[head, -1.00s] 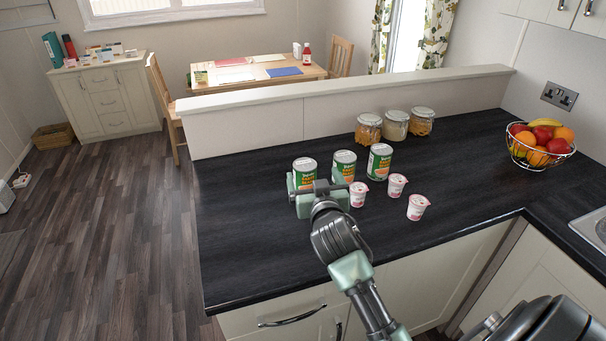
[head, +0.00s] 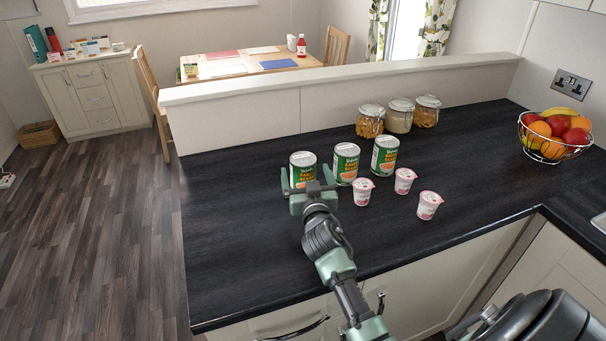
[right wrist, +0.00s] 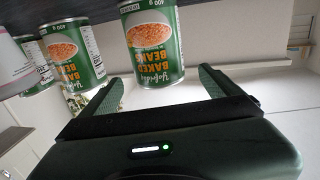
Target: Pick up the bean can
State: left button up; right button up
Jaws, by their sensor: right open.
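Several green bean cans with orange labels stand on the dark counter. The left bean can (head: 303,165) is directly in front of my right gripper (head: 307,182), which is open with its fingers pointing at the can. In the right wrist view, that can (right wrist: 152,45) appears upside down, between and just beyond the open fingertips (right wrist: 160,78). Contact cannot be told. The middle bean can (head: 346,163) and the right bean can (head: 385,155) stand to its right. My left gripper is not in view.
Several small pots, including a front one (head: 428,206), stand right of my right gripper. Glass jars (head: 400,117) stand behind the cans, by the low partition wall (head: 250,125). A fruit bowl (head: 556,135) is at the right. The counter's left part (head: 230,220) is clear.

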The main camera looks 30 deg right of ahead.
aim_at(303, 162)
jog(key=shift+w+d, duration=0.35)
jog(key=shift+w, duration=0.3)
jog(key=x, duration=0.3)
jog(key=shift+w, duration=0.2)
jog(key=shift+w+d, duration=0.25)
jog(key=shift+w, duration=0.15)
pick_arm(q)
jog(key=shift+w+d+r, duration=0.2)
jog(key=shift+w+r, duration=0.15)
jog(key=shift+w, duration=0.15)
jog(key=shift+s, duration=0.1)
pick_arm(e)
grip_shut()
